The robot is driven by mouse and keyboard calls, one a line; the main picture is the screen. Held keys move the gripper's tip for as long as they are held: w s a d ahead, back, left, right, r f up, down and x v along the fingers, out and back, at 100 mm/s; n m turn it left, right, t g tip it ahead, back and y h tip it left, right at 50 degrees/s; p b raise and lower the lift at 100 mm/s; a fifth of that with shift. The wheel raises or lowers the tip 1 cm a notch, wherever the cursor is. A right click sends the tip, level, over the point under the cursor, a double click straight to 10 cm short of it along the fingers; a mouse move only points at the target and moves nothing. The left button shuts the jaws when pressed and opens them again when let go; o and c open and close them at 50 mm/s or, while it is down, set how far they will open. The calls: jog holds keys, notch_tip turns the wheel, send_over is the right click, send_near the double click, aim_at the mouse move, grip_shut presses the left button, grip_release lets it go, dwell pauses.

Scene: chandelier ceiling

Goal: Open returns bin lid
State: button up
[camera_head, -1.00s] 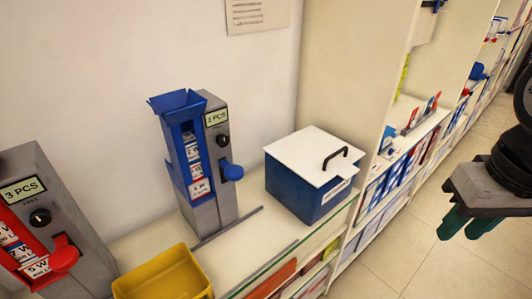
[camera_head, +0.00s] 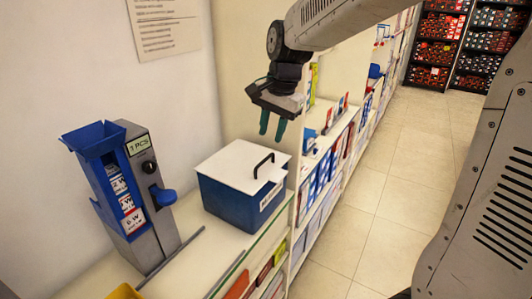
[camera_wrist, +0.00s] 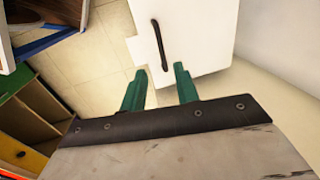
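The returns bin (camera_head: 232,204) is a blue box with a label on its front, standing on the white counter. Its white lid (camera_head: 232,166) lies flat and closed on top, with a black arched handle (camera_head: 263,165) near the right side. My gripper (camera_head: 272,128) is above and behind the handle in the head view, fingers pointing down, open and empty. In the wrist view the green fingers (camera_wrist: 160,84) stand apart, with the lid (camera_wrist: 205,35) and its handle (camera_wrist: 160,45) beyond them, not touching.
A blue and grey dispenser (camera_head: 125,195) stands left of the bin, with a grey rail (camera_head: 172,262) on the counter (camera_head: 205,245) between them. A yellow tray (camera_head: 124,292) shows at the bottom edge. Stocked shelves (camera_head: 325,165) stand to the right, beside clear floor (camera_head: 370,215).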

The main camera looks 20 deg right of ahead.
aim_at(265, 159)
jog(key=f, duration=0.2)
jog(key=w+f, duration=0.1)
jog(key=f, duration=0.2)
jog(key=a+f, duration=0.1)
jog(key=f, duration=0.1)
jog(key=shift+w+f, duration=0.25)
jog(key=shift+f, duration=0.1)
jog(key=shift+c, duration=0.3)
grip_shut()
